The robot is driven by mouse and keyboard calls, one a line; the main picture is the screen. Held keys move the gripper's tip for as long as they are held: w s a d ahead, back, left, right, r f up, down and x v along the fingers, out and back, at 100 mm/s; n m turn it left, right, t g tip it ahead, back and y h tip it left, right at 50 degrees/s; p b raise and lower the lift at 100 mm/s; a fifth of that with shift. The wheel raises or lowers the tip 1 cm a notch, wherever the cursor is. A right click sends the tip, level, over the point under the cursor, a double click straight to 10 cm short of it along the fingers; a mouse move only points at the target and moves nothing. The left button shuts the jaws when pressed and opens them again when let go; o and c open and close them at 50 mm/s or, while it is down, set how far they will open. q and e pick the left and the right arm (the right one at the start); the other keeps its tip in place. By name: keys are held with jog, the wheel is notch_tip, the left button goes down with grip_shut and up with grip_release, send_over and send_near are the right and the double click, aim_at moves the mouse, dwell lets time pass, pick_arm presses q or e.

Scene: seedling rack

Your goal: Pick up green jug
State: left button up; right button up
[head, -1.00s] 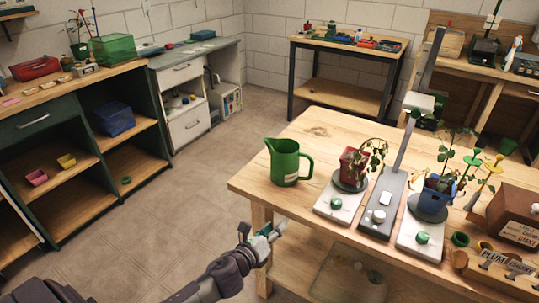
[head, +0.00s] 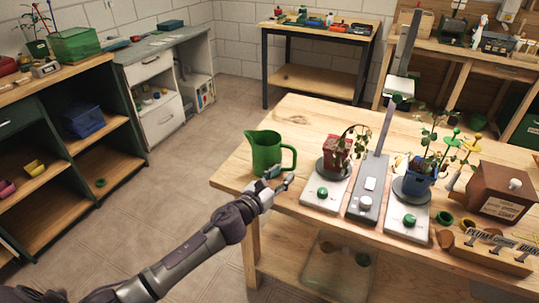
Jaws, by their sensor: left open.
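The green jug (head: 264,152) stands upright on the left corner of the wooden table (head: 310,118). Its spout points left and its handle points right. My left gripper (head: 277,179) is open just in front of the jug, by the lower right of its body and below the handle. I cannot tell whether the fingers touch the jug. My right gripper does not show.
Right of the jug stand white scales with green knobs, one bearing a red pot (head: 337,153) with a drooping plant, one a blue pot (head: 419,177). A grey post unit (head: 368,190) stands between them. A brown box (head: 492,190) is farther right.

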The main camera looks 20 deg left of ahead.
aim_at(293, 166)
pick_arm(q)
jog(key=shift+d+x, duration=0.1)
jog(key=shift+x, duration=1.45)
jog(key=shift+d+x, duration=0.15)
jog(key=shift+x, duration=1.4)
jog(key=shift+r, duration=0.1)
jog(key=shift+s, duration=0.1)
jog(key=shift+c, duration=0.3)
grip_shut()
